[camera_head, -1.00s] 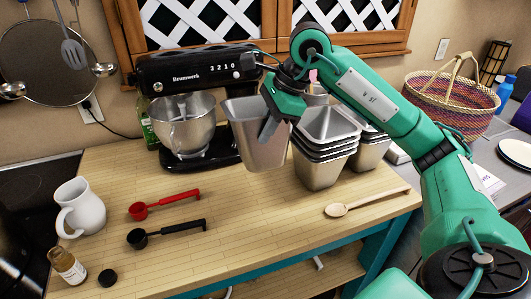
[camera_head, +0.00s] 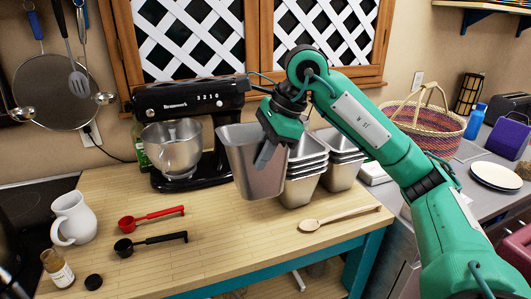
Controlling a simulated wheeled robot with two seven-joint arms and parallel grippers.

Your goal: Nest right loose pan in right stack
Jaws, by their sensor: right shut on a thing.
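My right gripper (camera_head: 268,152) is shut on a loose metal loaf pan (camera_head: 246,172) and holds it upright. The pan appears above the table, left of the stacks, and partly overlaps the nearer stack in the picture. That nearer stack (camera_head: 305,172) has several nested metal pans. A second stack (camera_head: 340,174) stands to its right, partly hidden behind it. The gripper's fingers lie against the pan's near right side; the far finger is hidden. My left gripper is not in view.
A black stand mixer (camera_head: 190,98) with a steel bowl (camera_head: 172,142) stands behind and left of the held pan. A wooden spoon (camera_head: 338,218) lies in front of the stacks. Red (camera_head: 150,217) and black (camera_head: 150,242) measuring scoops and a white pitcher (camera_head: 74,217) are at left.

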